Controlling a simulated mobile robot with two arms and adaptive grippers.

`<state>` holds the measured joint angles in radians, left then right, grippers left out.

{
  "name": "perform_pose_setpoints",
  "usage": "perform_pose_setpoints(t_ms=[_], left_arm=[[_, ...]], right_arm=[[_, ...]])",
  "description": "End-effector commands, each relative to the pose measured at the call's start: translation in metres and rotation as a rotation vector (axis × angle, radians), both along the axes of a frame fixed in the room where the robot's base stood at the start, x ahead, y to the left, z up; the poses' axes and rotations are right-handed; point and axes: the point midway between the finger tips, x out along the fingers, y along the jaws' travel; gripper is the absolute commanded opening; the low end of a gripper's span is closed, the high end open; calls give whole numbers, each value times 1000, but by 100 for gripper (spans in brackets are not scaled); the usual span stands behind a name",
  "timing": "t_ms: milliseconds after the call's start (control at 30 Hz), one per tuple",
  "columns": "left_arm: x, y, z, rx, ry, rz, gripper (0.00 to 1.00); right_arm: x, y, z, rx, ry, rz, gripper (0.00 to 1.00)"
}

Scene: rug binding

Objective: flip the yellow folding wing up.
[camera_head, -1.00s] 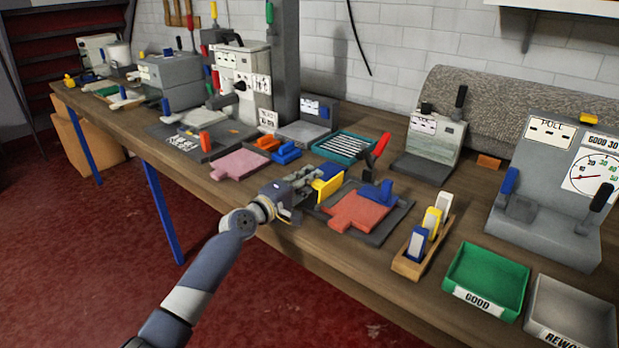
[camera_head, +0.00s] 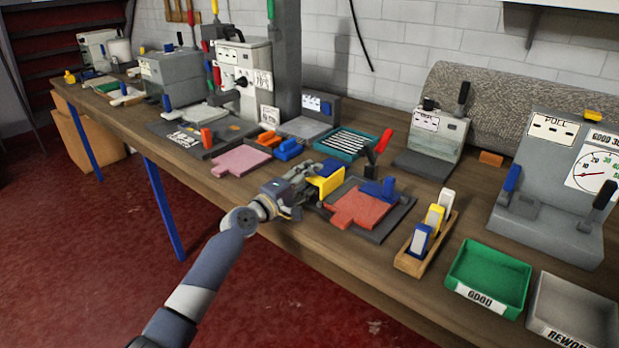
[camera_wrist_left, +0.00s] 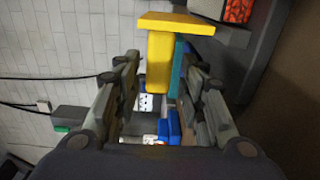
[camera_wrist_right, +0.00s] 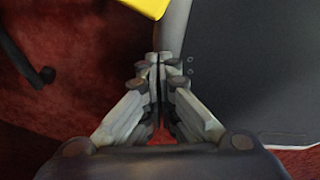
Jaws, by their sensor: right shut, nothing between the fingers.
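The yellow folding wing (camera_head: 331,186) stands at the left edge of the dark fixture plate (camera_head: 386,230). A red cross-shaped piece (camera_head: 357,208) lies on the plate, with a blue wing (camera_head: 378,189) at its far side. My left gripper (camera_head: 313,176) is at the yellow wing, coming from the left. In the left wrist view, its fingers (camera_wrist_left: 158,72) are apart, with the yellow wing (camera_wrist_left: 160,62) showing between and beyond the tips. Contact cannot be told. My right gripper (camera_wrist_right: 160,60) is shut and empty, seen only in the right wrist view.
A wooden holder (camera_head: 412,262) with blue, yellow and white pieces stands right of the plate. Green (camera_head: 488,278) and grey (camera_head: 570,308) bins are further right. A pink piece (camera_head: 240,159) lies to the left. A teal rack (camera_head: 350,143) and red-handled tool (camera_head: 384,140) stand behind.

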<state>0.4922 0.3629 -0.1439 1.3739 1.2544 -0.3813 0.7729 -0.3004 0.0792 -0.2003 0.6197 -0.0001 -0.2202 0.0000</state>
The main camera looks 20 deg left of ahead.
Motion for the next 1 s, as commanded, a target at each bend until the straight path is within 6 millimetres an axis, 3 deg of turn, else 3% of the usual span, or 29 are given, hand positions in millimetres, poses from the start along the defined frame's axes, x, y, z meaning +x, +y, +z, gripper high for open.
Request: perform_pose_setpoints(t_ms=[367,1000], left_arm=[[-5,3,0,2,-2,1,38],[-101,37,-1,1,1,1,38]], right_arm=[[-1,-3,0,-3,0,2,0],[1,-1,0,-1,-1,0,0]])
